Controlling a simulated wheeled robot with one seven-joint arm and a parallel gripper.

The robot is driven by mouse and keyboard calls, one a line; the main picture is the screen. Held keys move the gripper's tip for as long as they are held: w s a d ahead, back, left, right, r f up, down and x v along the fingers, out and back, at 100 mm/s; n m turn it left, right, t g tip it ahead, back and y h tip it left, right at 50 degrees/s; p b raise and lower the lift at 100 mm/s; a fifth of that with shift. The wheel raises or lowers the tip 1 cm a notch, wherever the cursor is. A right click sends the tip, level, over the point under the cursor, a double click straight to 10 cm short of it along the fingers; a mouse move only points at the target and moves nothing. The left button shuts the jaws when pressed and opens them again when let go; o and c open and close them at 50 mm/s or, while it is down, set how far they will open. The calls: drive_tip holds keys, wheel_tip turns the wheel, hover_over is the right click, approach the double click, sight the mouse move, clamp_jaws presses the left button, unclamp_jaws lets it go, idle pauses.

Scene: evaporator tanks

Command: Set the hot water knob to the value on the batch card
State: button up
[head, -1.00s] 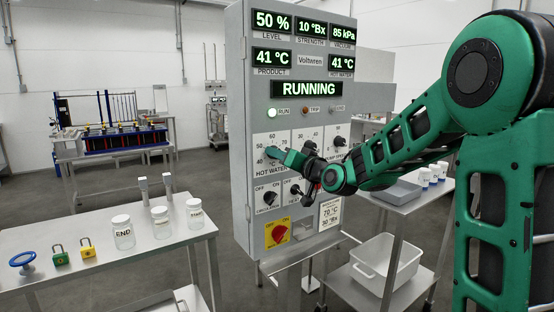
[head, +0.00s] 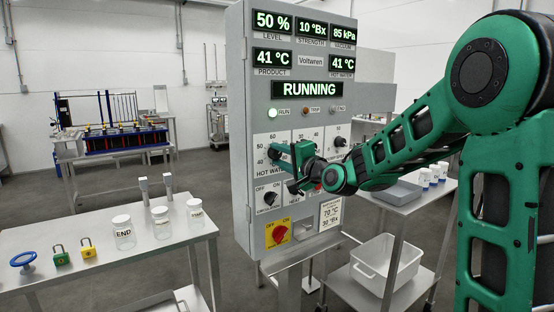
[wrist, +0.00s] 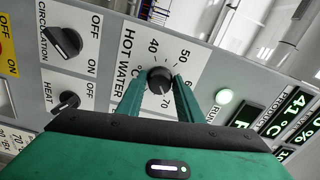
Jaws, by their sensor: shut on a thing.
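The hot water knob (wrist: 160,79) is a round black dial on the grey control panel (head: 243,120), with 40, 50 and 70 legible around it in the wrist view. My gripper (wrist: 160,80) has one green finger on each side of this knob and is shut on it. In the head view my gripper (head: 276,154) covers the knob. The exact pointer direction is hard to read. The batch card (head: 330,213) on the panel's lower right reads 70 °C and 30 °Bx. The hot water display (head: 342,64) reads 41 °C.
The circulation knob (wrist: 64,43) and heat knob (wrist: 68,101) sit close beside the hot water dial. A red switch (head: 279,235) is lower on the panel. A bench (head: 120,262) with jars stands left; a cart (head: 398,197) with a white bin (head: 385,264) stands right.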

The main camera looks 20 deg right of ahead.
drive_tip(key=shift+d+f+m, duration=0.15)
drive_tip(key=shift+f+m, duration=0.1)
drive_tip(key=shift+m, duration=0.45)
drive_tip(key=o, duration=1)
drive_tip(key=shift+r, duration=0.1)
drive_tip(key=shift+s, duration=0.15)
drive_tip(key=v, duration=1)
drive_tip(key=shift+s+d, duration=0.1)
drive_tip(key=shift+s, duration=0.05)
